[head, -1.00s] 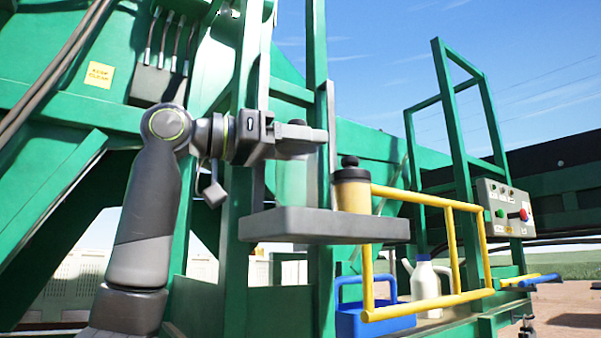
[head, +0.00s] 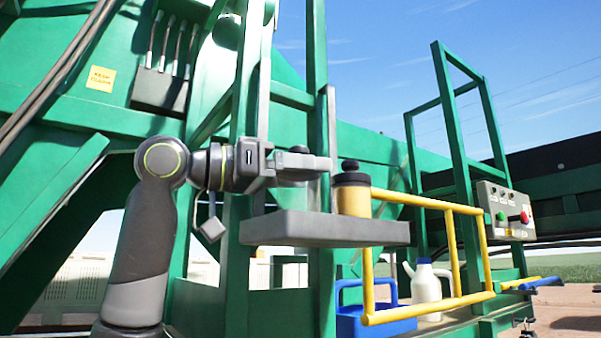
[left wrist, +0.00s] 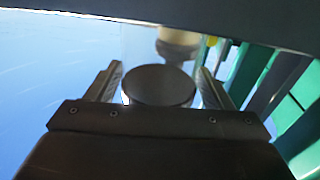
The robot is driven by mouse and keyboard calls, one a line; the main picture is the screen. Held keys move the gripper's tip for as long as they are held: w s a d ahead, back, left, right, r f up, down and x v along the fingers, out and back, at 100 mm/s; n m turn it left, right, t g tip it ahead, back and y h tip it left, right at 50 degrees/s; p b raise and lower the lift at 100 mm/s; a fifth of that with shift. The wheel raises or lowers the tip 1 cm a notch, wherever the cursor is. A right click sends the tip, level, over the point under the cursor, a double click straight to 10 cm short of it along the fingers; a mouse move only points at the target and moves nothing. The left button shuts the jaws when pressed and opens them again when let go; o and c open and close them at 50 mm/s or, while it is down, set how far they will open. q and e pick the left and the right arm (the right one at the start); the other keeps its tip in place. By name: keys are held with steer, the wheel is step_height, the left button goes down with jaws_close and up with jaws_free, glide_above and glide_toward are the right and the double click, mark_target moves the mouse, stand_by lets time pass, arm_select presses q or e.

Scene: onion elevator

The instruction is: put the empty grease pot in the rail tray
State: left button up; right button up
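The empty grease pot has a dark lid knob (head: 298,149) and a pale, see-through body that is hard to make out. It is between the fingers of my left gripper (head: 308,167), over the grey rail tray (head: 325,229). Whether its base touches the tray is unclear. In the left wrist view its dark round lid (left wrist: 158,85) sits between the two fingers. A yellow-filled pot with a black lid (head: 353,190) stands upright on the right of the tray, just beyond my fingertips. My right gripper is not in view.
Green machine posts (head: 317,100) rise behind the tray. A yellow guard rail (head: 420,202) is close on its right. Below are a blue carrier (head: 372,320) and a white jug (head: 426,288). A control box (head: 506,212) is far right.

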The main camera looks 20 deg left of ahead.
arm_select(q)
steer(key=shift+o, duration=0.5)
steer(key=shift+a, duration=0.1)
steer(key=shift+r, duration=0.2)
steer(key=b+v, duration=0.4)
steer(key=v, duration=0.8)
steer(key=shift+w, duration=0.1)
